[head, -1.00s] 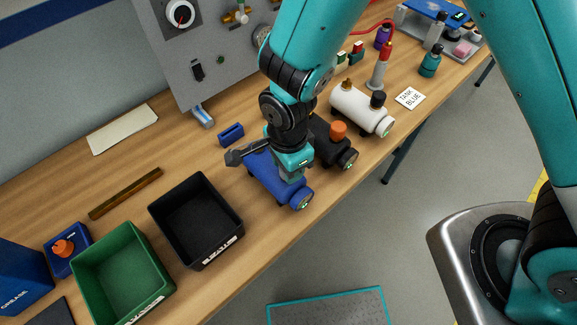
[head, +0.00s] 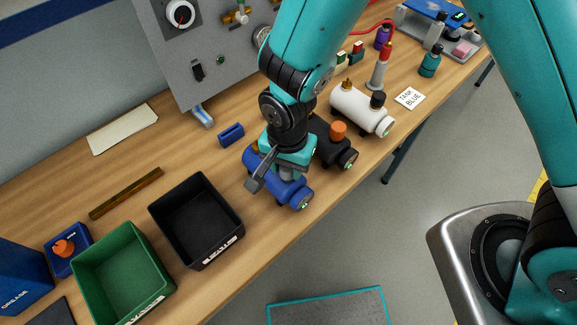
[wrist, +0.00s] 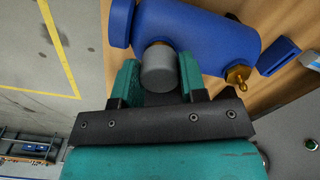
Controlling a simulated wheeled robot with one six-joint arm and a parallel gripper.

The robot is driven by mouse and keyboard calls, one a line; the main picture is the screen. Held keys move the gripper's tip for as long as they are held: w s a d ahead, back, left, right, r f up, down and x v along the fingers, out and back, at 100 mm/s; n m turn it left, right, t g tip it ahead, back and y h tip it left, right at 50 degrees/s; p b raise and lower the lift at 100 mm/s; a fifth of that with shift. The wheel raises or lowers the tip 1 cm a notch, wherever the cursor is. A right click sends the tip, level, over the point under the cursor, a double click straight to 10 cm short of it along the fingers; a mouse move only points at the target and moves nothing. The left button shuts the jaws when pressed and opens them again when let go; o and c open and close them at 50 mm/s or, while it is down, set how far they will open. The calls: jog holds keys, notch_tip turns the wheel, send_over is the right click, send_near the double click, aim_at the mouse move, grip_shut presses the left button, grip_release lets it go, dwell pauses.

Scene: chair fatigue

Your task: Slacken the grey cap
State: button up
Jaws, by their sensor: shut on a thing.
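The grey cap (wrist: 158,70) stands on the side of the blue tank (wrist: 195,35) in the wrist view. My gripper (wrist: 158,82) has one finger on each side of the cap and is shut on it. In the head view my gripper (head: 288,172) is over the blue tank (head: 262,172), pointing down. The cap is hidden there behind my gripper. A brass fitting (wrist: 238,76) sticks out near the tank's other end in the wrist view.
A black tank with an orange cap (head: 338,131) stands close to the right of my gripper, with a white tank (head: 352,106) beyond. A black bin (head: 207,246) and a green bin (head: 118,272) are to the left. A small blue block (head: 231,135) lies behind.

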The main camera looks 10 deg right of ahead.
jog(key=shift+n, duration=0.4)
jog(key=n, duration=0.3)
jog(key=shift+n, duration=0.4)
jog(key=n, duration=0.4)
jog(key=o, duration=0.9)
